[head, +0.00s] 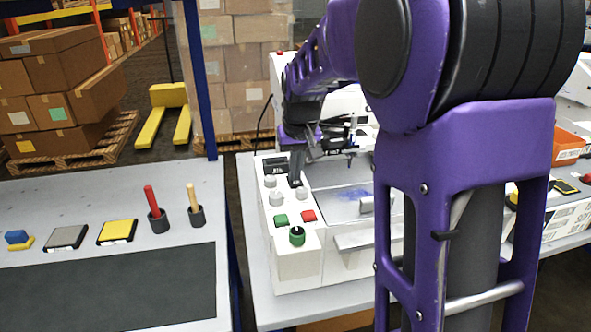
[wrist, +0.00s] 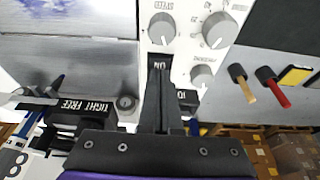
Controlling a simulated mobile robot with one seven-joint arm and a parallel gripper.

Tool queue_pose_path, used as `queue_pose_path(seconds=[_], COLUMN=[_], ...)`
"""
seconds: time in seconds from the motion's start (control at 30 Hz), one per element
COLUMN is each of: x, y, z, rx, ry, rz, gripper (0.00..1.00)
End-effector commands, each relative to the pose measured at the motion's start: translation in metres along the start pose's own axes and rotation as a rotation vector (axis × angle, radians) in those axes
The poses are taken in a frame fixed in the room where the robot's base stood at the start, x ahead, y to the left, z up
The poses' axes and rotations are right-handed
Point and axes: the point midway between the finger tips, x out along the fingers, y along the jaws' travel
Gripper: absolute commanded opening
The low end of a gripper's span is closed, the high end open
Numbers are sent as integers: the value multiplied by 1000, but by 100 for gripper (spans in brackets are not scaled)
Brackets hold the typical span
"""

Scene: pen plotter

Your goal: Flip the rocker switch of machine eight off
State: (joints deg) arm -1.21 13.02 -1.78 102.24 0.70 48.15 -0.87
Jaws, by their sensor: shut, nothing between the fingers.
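The white plotter (head: 300,262) stands on the table at the middle of the head view, with a control panel of grey knobs, a red and a green button and a green knob. A black part with white marks (head: 276,163) sits at the panel's far end. My gripper (head: 297,180) is shut and empty over this end. In the wrist view my gripper (wrist: 160,78) points at the panel, close to a black "ON" label (wrist: 158,62). A dark piece with white marks (wrist: 184,97) shows right of the fingers. The rocker itself is largely hidden by the fingers; its position and any contact cannot be told.
Grey knobs (wrist: 162,28) lie just beyond the fingertips. A black bar marked "TIGHT FREE" (wrist: 75,107) is left of my gripper. A separate table at left holds red-handled (head: 152,200) and wooden-handled (head: 193,200) tools. An orange bin (head: 568,147) is at right.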

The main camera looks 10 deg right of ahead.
Motion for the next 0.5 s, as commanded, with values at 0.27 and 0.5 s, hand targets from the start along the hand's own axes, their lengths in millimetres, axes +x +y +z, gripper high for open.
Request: queue_pose_path(seconds=[0.27,0.5], x=[-34,-83], y=[0,0], z=[-11,-11], rx=[0,0], ry=[0,5], rz=[0,0], gripper=[0,0])
